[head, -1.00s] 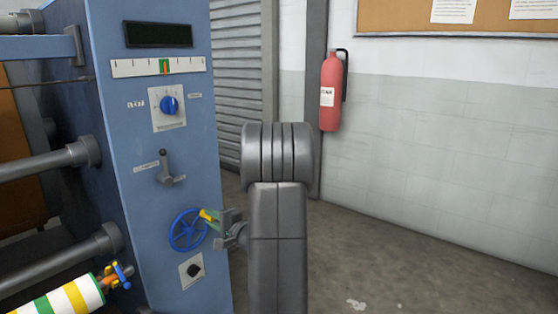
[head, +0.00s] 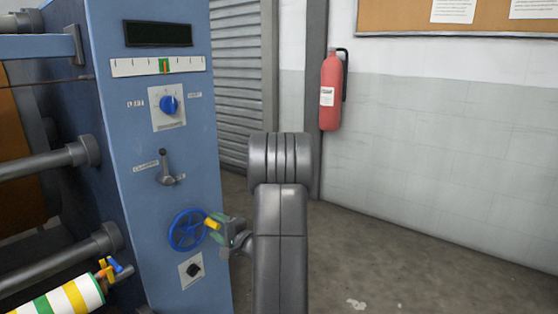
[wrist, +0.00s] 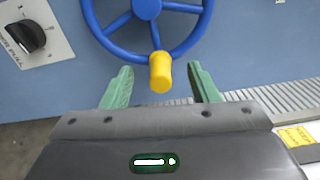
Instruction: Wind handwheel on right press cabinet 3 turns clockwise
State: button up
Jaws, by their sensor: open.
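The blue handwheel (head: 187,230) is on the front of the blue press cabinet (head: 162,215), low down. It fills the top of the wrist view (wrist: 150,8). Its yellow handle knob (head: 212,224) sticks out at the wheel's right side in the head view, and at the rim's near edge in the wrist view (wrist: 160,72). My gripper (wrist: 158,85) is open, with a green finger on either side of the yellow knob and a visible gap to each. In the head view my gripper (head: 219,232) is right beside the knob; its fingers are partly hidden there.
A black selector knob (head: 194,270) sits just below the wheel; a lever (head: 165,168) and a blue dial (head: 170,104) are above. A striped roll (head: 68,297) is at the lower left.

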jog(key=v, duration=0.7)
dwell(0.4)
jog(key=x, duration=0.7)
jog(key=shift+a+r, duration=0.1)
jog(key=shift+r, duration=0.2)
jog(key=shift+s+r, duration=0.1)
jog(key=shift+r, duration=0.3)
jog(key=shift+s, duration=0.1)
